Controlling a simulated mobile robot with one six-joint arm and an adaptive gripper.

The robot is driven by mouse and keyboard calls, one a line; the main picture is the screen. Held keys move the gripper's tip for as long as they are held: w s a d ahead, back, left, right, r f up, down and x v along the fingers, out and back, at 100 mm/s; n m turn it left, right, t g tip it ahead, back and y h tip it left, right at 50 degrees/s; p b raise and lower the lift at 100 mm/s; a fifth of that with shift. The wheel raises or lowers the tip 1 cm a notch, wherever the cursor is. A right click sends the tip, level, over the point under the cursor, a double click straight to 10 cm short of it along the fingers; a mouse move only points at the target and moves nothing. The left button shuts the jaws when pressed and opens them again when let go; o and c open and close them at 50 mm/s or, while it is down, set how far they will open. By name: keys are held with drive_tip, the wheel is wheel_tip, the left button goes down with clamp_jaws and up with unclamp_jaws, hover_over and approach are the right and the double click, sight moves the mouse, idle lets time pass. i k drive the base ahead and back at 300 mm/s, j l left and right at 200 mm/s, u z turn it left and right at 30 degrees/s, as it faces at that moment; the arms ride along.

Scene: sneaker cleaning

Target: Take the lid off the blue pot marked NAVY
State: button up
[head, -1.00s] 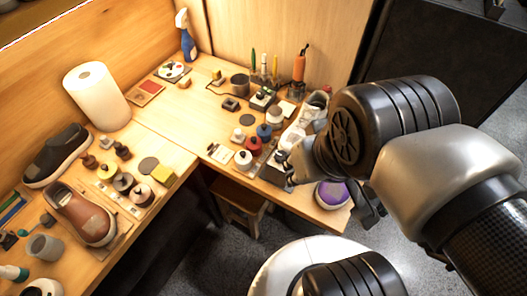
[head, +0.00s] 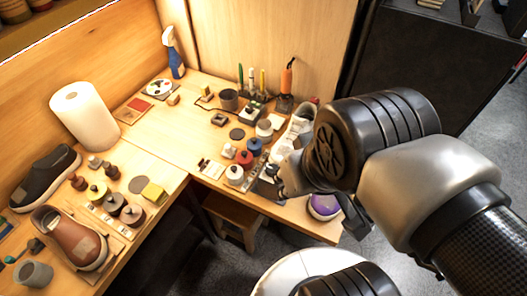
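The blue pot (head: 254,146) stands on the right part of the wooden bench, in a row with a red pot (head: 244,158) and a white pot (head: 235,175). It looks upright, with a small dark knob on top. Its marking is too small to read. My gripper (head: 277,183) is to the right of the row and lower in the picture, apart from the blue pot. My own wrist covers part of it, and its fingers are too dark and small to tell open from shut.
A white sneaker (head: 296,128) lies right of the blue pot, partly behind my arm. A round purple item (head: 324,206) sits at the bench corner. A dark disc (head: 237,133) lies behind the pots. Bare bench (head: 180,125) extends to the left.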

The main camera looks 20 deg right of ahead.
sight(254, 144)
drive_tip(key=i+j+u, duration=0.1)
drive_tip(key=i+j, duration=0.2)
drive_tip(key=j, duration=0.15)
drive_tip(key=i+j, duration=0.3)
drive_tip(key=j, duration=0.15)
drive_tip(key=u, duration=0.05)
